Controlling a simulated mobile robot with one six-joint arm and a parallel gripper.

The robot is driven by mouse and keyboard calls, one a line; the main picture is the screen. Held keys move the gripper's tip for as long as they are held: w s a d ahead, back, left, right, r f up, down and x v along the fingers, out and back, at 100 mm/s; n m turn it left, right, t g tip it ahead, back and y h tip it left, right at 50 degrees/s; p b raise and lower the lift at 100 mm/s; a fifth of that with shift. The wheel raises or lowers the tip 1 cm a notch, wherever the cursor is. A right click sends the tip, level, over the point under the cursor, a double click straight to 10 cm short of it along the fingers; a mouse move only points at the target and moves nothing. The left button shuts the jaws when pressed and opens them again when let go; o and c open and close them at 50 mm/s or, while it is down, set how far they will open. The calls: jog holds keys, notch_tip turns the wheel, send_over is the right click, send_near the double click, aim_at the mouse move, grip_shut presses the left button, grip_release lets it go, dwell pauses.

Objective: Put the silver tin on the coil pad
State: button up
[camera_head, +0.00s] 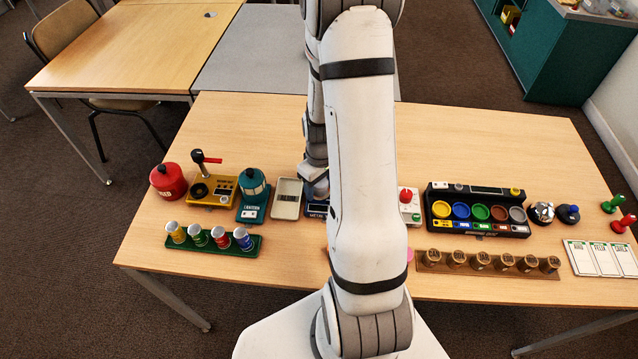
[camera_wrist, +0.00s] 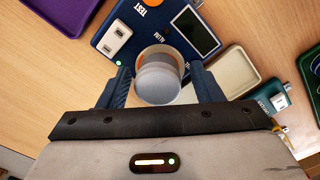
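The silver tin (camera_wrist: 158,84) stands upright between the two blue fingers of my gripper (camera_wrist: 160,75) in the wrist view. A narrow gap shows on each side of it, so the fingers look open around it. Beneath and behind it is a dark blue tester (camera_wrist: 110,40) with a screen, a switch block and orange marks. A bit of orange shows by the tin's base; the coil pad under it is mostly hidden. In the head view my gripper (camera_head: 318,185) is over the blue tester (camera_head: 316,211), partly behind my arm, and the tin is hidden.
A can rack (camera_head: 190,248) is nearer the front. Right of my arm are a white red-knobbed device (camera_head: 410,213), black sorting box (camera_head: 478,190) and wooden rack (camera_head: 440,267). The table's back is clear.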

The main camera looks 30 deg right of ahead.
jog(key=shift+o, duration=0.2)
notch_tip(320, 180, up, 12)
jog(key=f, duration=0.1)
jog(key=s+a+r+m+t, duration=0.2)
jog(key=s+a+r+m, duration=0.1)
jog(key=s+a+r, duration=0.9)
notch_tip(320, 180, up, 3)
jog(key=shift+a+f+t+p, duration=0.1)
jog(key=shift+a+t+p, duration=0.1)
jog(key=shift+t+p, duration=0.15)
jog(key=shift+c, duration=0.4)
